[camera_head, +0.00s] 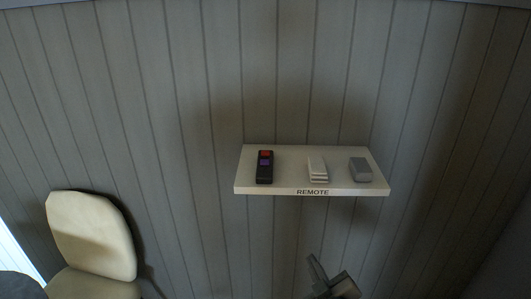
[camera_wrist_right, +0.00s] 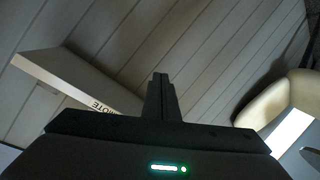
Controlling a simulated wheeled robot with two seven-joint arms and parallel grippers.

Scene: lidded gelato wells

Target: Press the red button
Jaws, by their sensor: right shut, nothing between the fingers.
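A black remote (camera_head: 264,168) lies on a white wall shelf marked REMOTE (camera_head: 289,186), at its left end. A red button (camera_head: 265,153) shows at the remote's far end, with a blue-purple button (camera_head: 265,161) nearer to me. My right gripper (camera_head: 314,263) is below and in front of the shelf, apart from it. Its fingers are together and empty in the wrist view (camera_wrist_right: 160,82). My left gripper is not in view.
A white stack-like item (camera_head: 317,170) and a grey block (camera_head: 360,170) lie on the shelf, right of the remote. A cream chair (camera_head: 90,235) stands at the lower left. The panelled wall (camera_head: 330,60) behind is bare.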

